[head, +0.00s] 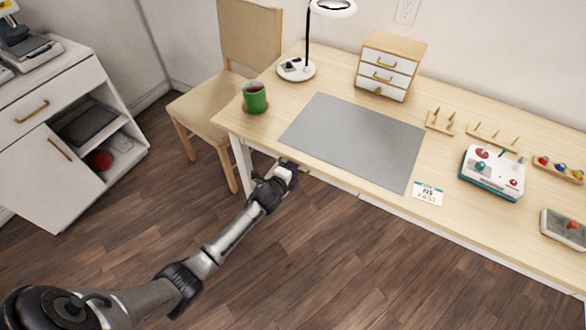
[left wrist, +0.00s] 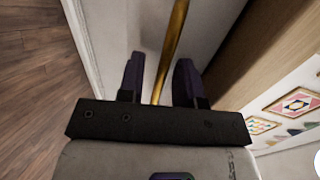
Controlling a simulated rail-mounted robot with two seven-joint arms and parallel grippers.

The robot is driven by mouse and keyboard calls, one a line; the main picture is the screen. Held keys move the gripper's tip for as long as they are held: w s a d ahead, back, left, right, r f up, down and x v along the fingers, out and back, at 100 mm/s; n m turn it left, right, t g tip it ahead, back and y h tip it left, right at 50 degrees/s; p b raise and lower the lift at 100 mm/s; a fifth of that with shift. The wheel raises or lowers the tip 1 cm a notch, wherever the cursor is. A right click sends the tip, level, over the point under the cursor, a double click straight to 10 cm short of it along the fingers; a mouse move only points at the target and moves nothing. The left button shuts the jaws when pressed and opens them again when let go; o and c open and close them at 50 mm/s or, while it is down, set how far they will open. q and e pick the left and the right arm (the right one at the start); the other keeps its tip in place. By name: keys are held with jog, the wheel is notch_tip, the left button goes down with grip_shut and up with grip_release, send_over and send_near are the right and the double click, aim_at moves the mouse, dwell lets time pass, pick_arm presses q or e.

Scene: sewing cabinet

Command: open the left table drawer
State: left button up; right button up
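The table (head: 260,129) has a light wood top, and a thin white strip of the left drawer's front (head: 340,184) shows under its front edge. My left gripper (head: 287,168) is at that front edge, near the left end. In the left wrist view, a brass bar handle (left wrist: 172,45) runs along a white drawer front (left wrist: 122,28). The left gripper's two dark fingers (left wrist: 160,80) stand apart, one on each side of the handle, with gaps between. My right gripper is not in view.
A green mug (head: 254,98), a grey mat (head: 350,138) and a small drawer box (head: 385,72) stand on the table. A chair (head: 205,110) is at its left end. A white cabinet (head: 40,175) is farther left. Wood floor lies open in front.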

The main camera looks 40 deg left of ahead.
pick_arm(q)
jog(key=shift+c, duration=0.4)
grip_shut()
